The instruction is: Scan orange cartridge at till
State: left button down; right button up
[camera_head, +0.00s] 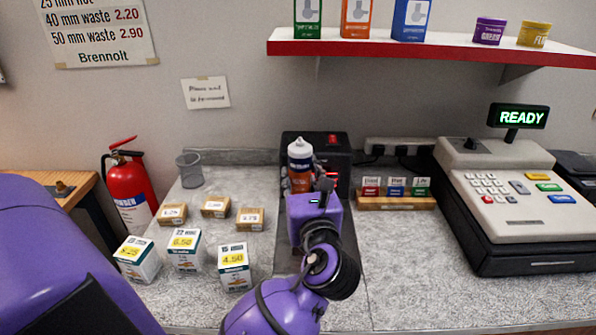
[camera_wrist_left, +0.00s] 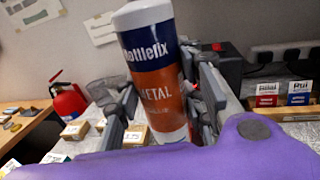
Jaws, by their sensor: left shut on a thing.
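The orange cartridge (camera_head: 299,157) is a white-topped tube with a navy and orange label; the wrist view shows it large (camera_wrist_left: 160,85), with "METAL" on the orange band. My left gripper (camera_head: 306,184) is shut on it, one finger on each side, and holds it nearly upright. The black scanner (camera_head: 341,153) with red lights stands right behind the cartridge, partly hidden by it and my wrist. Whether they touch I cannot tell. The till (camera_head: 497,182) stands to the right, its green display (camera_head: 518,117) reading READY. My right gripper is not in view.
Several priced boxes (camera_head: 186,251) and small brown boxes (camera_head: 215,207) stand on the counter at left, with a mesh cup (camera_head: 189,170) behind. A card holder (camera_head: 394,203) stands between scanner and till. A red-edged shelf (camera_head: 430,55) hangs above. The front right counter is clear.

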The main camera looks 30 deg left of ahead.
pick_arm(q)
jog(key=shift+w+a+f, duration=0.15)
jog(key=shift+w+a, duration=0.15)
jog(key=shift+w, duration=0.15)
jog(key=w+a+f+b, duration=0.4)
jog(key=w+a+f, duration=0.15)
jog(key=w, duration=0.55)
jog(key=w+d+r+p, duration=0.1)
jog(key=w+d, duration=0.3)
jog(key=d, duration=0.2)
jog(key=shift+d+p, duration=0.2)
jog(key=shift+p, duration=0.1)
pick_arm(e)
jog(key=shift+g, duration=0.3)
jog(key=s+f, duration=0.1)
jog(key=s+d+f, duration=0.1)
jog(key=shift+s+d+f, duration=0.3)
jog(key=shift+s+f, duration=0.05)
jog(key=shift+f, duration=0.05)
pick_arm(q)
jog(key=shift+r, duration=0.1)
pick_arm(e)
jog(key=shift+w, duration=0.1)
